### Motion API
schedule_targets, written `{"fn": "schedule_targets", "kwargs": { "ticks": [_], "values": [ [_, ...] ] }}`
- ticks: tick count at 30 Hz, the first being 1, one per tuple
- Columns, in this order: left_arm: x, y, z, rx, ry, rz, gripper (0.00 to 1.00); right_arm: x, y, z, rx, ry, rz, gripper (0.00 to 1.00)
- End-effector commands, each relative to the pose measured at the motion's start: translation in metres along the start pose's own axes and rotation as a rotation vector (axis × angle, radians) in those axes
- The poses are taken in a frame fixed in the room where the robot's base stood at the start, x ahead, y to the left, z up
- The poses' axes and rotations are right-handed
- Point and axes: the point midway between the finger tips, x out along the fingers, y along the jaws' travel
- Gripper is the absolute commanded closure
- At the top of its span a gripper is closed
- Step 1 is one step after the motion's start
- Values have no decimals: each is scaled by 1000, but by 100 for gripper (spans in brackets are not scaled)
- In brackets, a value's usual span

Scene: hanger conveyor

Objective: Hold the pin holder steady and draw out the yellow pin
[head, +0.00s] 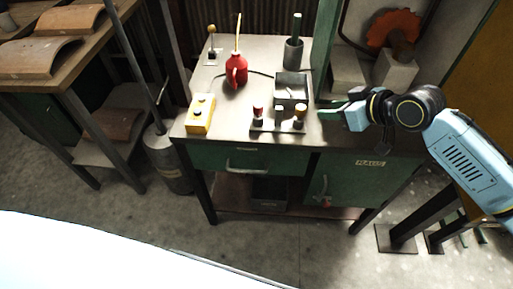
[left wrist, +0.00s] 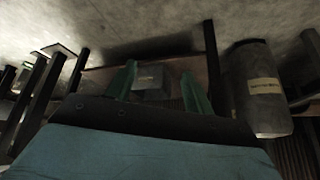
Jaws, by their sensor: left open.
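The pin holder (head: 265,127), a low dark block, stands near the front edge of the bench top in the head view. Several short pins stand upright in it. The yellow pin (head: 299,117) looks to be the rightmost, with a pale orange-yellow top; a red-topped pin (head: 258,113) is at the left end. My right gripper (head: 321,110) is just right of the holder, its green fingers pointing left, apart from the pins. Its finger gap is unclear. My left gripper (left wrist: 160,84) shows only in the left wrist view, open and empty, its fingers apart.
Behind the holder is a grey open box (head: 292,86). A red oil can (head: 236,70), a dark cup (head: 293,54) and a yellow button box (head: 200,115) also stand on the bench (head: 215,80). A grey canister (head: 168,160) stands on the floor, also in the left wrist view (left wrist: 258,90).

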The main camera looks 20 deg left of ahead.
Motion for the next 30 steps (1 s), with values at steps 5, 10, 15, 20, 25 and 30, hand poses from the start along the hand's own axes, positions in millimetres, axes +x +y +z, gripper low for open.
{"fn": "schedule_targets", "kwargs": {
  "ticks": [5, 10, 15, 20, 25, 30],
  "values": [
    [-5, 13, -108, 6, 276, -26, 48, 0, 0, 0, 0, 1, 0, 64],
    [-32, 18, -206, -13, 518, -96, 48, 0, 0, 0, 0, 1, 0, 64],
    [-78, 15, -297, -76, 727, -209, 48, 0, 0, 0, 0, 1, 0, 64],
    [-130, 7, -362, -174, 847, -323, 48, 0, 0, 0, 0, 1, 0, 64],
    [-173, 1, -399, -271, 876, -394, 48, 0, 0, 0, 0, 1, 0, 64],
    [-195, 0, -414, -323, 865, -415, 48, 0, 0, 0, 0, 1, 0, 64]
  ]
}}
